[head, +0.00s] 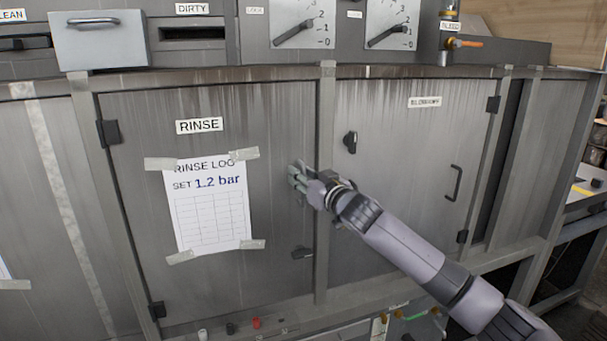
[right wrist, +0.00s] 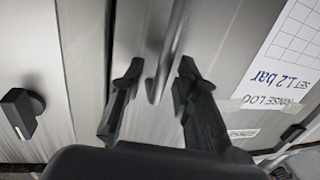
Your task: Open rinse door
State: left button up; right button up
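The rinse door (head: 270,120) is a grey metal panel with a RINSE label and a taped log sheet, and it looks closed. Its hinges are on the left edge, and a dark latch (head: 303,252) sits near its lower right. My right gripper (head: 297,176) is at the door's right side, in front of the handle, which it hides in the head view. In the right wrist view, my right gripper (right wrist: 158,72) is open, with the metal bar handle (right wrist: 168,50) between its fingers. My left gripper is not in view.
The blowdown door (head: 400,190) to the right has a black knob (head: 350,142) and a handle (head: 454,183). A frame post (head: 325,200) separates the doors. Gauges and a drawer (head: 100,42) are above. Small coloured parts sit below the rinse door.

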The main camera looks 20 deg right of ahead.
jog(key=shift+c, duration=0.4)
grip_shut()
dwell(0.5)
